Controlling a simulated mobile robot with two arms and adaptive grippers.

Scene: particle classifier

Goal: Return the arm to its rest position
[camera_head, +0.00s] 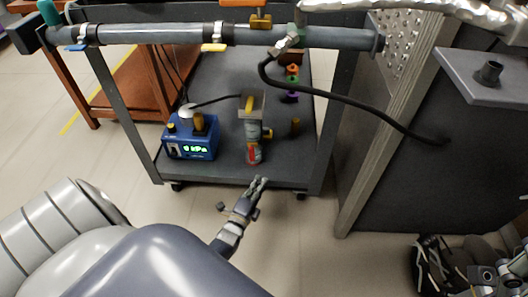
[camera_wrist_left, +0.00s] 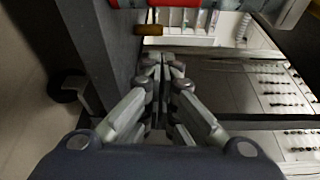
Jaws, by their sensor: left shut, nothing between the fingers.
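My left gripper (camera_head: 259,184) is in front of the lower edge of the dark cart shelf in the head view, low and near the middle. In the left wrist view the fingers of my left gripper (camera_wrist_left: 162,60) come together at the tips with nothing between them. My left arm's large dark link fills the bottom of the head view. At the bottom right of the head view are dark mechanical parts; I cannot tell whether they belong to my right arm, and no right fingers can be made out.
A blue pressure box (camera_head: 190,140) with a lit display stands on the cart shelf (camera_head: 228,172). A red-and-yellow valve device (camera_head: 253,132) stands beside it. A horizontal grey pipe (camera_head: 150,34) crosses above. A dark cabinet (camera_head: 440,160) is at right.

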